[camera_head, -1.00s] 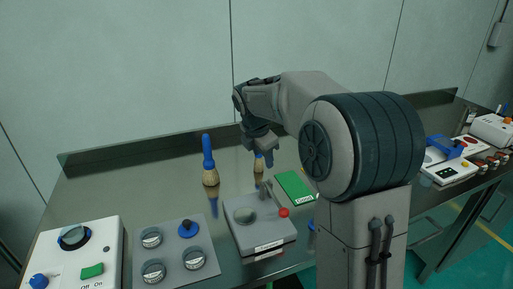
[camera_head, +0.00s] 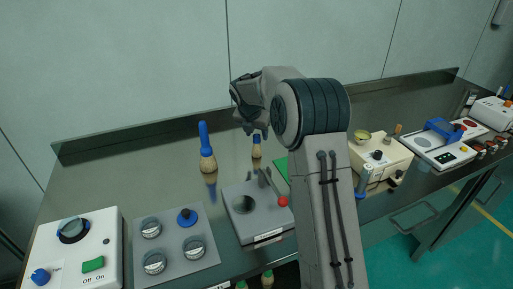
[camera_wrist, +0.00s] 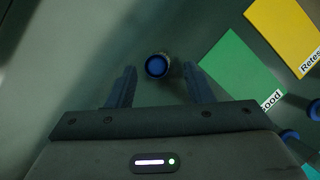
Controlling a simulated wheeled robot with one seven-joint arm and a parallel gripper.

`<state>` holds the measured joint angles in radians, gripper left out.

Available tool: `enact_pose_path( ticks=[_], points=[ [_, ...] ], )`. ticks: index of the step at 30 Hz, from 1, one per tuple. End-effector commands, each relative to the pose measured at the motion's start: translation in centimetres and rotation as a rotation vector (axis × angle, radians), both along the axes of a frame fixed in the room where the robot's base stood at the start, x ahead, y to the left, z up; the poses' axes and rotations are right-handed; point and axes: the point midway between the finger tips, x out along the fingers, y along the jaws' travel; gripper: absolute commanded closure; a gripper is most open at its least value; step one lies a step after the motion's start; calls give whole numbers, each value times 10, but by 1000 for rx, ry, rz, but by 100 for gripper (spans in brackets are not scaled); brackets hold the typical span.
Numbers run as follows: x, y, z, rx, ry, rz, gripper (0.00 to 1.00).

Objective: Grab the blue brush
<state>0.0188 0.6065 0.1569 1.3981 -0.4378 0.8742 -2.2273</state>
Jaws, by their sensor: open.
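In the wrist view, the round blue top of the brush (camera_wrist: 156,66) is seen from above, between and slightly ahead of my open fingers (camera_wrist: 158,84). The fingers look apart from it, and nothing is held. A larger blue-handled brush (camera_head: 206,148) with tan bristles stands upright to the left.
A grey plate with a red knob (camera_head: 262,215) lies in front of the small brush. A green card (camera_wrist: 243,72) and a yellow card (camera_wrist: 284,32) lie right of it. A knob panel (camera_head: 178,272) and white switch box (camera_head: 108,225) stand left. The back ledge (camera_head: 120,138) runs behind.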

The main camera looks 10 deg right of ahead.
Motion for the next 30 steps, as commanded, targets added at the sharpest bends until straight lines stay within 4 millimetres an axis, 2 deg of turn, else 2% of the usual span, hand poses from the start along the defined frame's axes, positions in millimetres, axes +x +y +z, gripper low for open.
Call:
enact_pose_path(
  ticks=[12, 20, 21, 26, 30],
  points=[
    [19, -7, -44, 0, 2, 1, 53],
    [20, -8, -48, 0, 0, 1, 53],
    [20, -8, -48, 0, 0, 1, 56],
    [20, -8, -48, 0, 0, 1, 99],
    [20, -8, -47, 0, 0, 1, 99]
  ],
)
